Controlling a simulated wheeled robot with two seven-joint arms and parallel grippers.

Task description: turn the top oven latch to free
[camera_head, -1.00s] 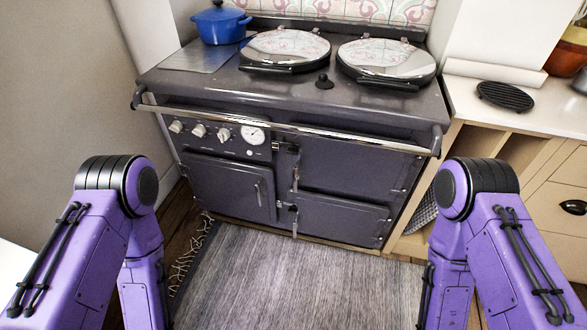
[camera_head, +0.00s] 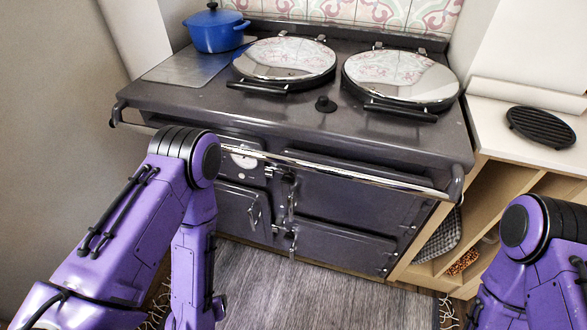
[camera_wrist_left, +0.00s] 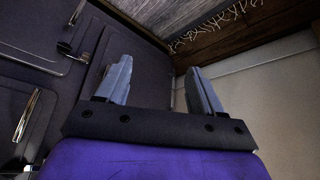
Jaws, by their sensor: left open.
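The dark grey range cooker (camera_head: 350,240) fills the middle of the head view. The top oven door (camera_head: 355,200) is closed. Its latch (camera_head: 291,196) is a slim metal handle at the door's left edge, above a similar lower latch (camera_head: 293,241). My left gripper (camera_wrist_left: 160,85) is open and empty in the left wrist view, with dark cooker front beside and behind its fingers. Metal handles show at that view's left edge; I cannot tell which is the top latch. The head view shows my left arm but not its gripper. My right gripper is in neither view.
A chrome rail (camera_head: 350,172) runs across the cooker front above the doors. A blue pot (camera_head: 216,30) stands on the cooker top. A grey rug (camera_head: 300,295) covers the floor in front. Open shelving (camera_head: 490,215) stands at right.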

